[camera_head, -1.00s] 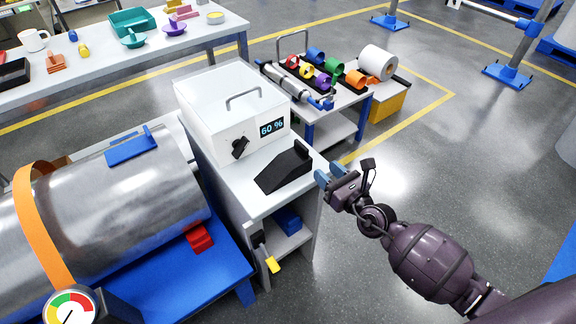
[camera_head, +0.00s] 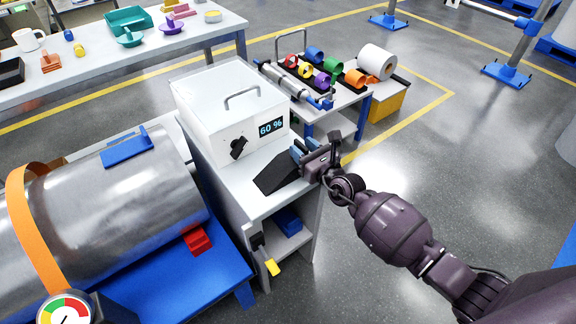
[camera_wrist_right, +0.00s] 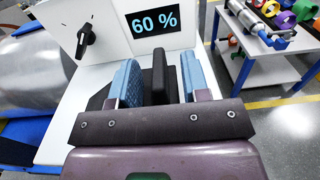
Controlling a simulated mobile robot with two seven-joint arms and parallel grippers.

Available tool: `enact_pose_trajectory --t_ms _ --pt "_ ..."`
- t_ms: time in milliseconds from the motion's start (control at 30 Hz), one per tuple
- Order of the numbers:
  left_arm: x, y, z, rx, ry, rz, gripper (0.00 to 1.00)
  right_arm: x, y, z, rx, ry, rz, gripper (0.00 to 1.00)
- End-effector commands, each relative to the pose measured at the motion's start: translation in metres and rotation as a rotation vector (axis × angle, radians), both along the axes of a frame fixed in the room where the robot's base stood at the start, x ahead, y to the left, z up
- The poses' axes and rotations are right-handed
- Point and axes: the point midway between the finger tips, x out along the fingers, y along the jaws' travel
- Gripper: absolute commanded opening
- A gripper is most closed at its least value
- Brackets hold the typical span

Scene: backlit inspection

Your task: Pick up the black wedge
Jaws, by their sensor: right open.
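The black wedge (camera_head: 275,176) lies on the light top of the cabinet (camera_head: 250,205), in front of the white box with the 60 % display. My right gripper (camera_head: 301,150) is at the wedge's right, taller end and hides part of it. In the right wrist view, the black wedge (camera_wrist_right: 158,75) stands up between the two blue fingers of my right gripper (camera_wrist_right: 158,80). The fingers are open, and a gap shows between the wedge and the right finger. My left gripper is not in view.
The white box (camera_head: 230,105) with a black knob (camera_head: 237,148) stands just behind the wedge. A metal cylinder (camera_head: 110,210) on a blue stand is at the left. A small table with coloured clamps (camera_head: 330,65) stands behind at the right. Open floor lies to the right.

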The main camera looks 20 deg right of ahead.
Motion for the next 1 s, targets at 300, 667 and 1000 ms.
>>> enact_pose_trajectory --t_ms 300,667,1000 --pt "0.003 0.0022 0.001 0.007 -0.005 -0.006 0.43 0.0099 0.0034 0.0002 0.0 0.0 -0.001 0.43" --pt "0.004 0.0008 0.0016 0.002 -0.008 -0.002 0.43 0.0096 0.0033 0.0001 0.0 0.0 0.0 0.0" --pt "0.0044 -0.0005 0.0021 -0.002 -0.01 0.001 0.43 0.0099 0.0032 0.0014 0.002 -0.002 -0.001 0.0"
